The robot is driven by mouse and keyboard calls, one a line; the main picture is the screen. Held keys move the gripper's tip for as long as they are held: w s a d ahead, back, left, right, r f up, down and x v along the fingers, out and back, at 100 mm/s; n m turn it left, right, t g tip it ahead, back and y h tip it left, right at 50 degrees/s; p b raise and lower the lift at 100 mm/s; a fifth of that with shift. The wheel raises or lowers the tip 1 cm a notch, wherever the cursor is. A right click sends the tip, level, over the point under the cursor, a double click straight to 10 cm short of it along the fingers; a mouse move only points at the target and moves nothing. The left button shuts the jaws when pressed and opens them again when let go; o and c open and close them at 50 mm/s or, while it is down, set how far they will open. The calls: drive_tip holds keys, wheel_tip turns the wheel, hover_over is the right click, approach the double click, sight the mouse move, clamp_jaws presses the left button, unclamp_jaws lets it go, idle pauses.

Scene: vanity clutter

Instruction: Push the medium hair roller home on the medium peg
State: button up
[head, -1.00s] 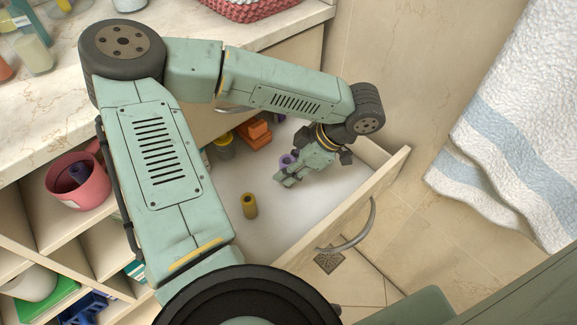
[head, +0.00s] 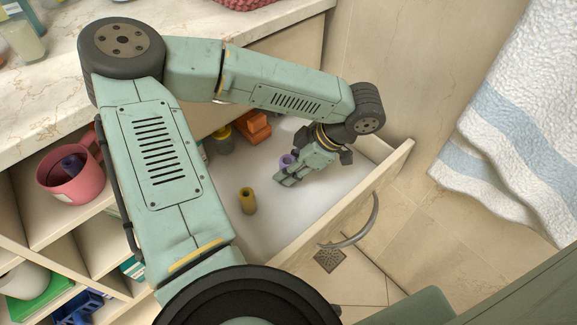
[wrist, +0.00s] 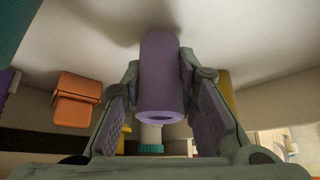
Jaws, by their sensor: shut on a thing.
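A purple hair roller (head: 287,160) is held in my gripper (head: 284,178), low inside the open drawer (head: 330,196). The wrist view shows the purple roller (wrist: 161,85) as a hollow tube between the two fingers, its open end facing the camera. A shorter-looking yellow roller (head: 248,200) stands upright on the drawer floor, left of my gripper and apart from it. I cannot make out a medium peg in either view, nor tell from size which roller is the medium one.
Orange boxes (head: 254,128) and a yellow-topped grey item (head: 222,139) are at the drawer's back. A pink mug (head: 70,176) with a dark purple thing in it stands in the left shelves. The drawer's front wall (head: 345,200) is close right. The drawer floor around the yellow roller is clear.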

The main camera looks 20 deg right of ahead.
drive_tip(key=shift+f+b, duration=0.45)
drive_tip(key=shift+f, duration=0.05)
drive_tip(key=o, duration=0.9)
drive_tip(key=shift+c, duration=0.2)
drive_tip(key=shift+r, duration=0.15)
drive_tip(key=v, duration=1.1)
drive_tip(key=shift+d+r, duration=0.2)
drive_tip(key=shift+r, duration=0.15)
drive_tip(key=shift+s, duration=0.1)
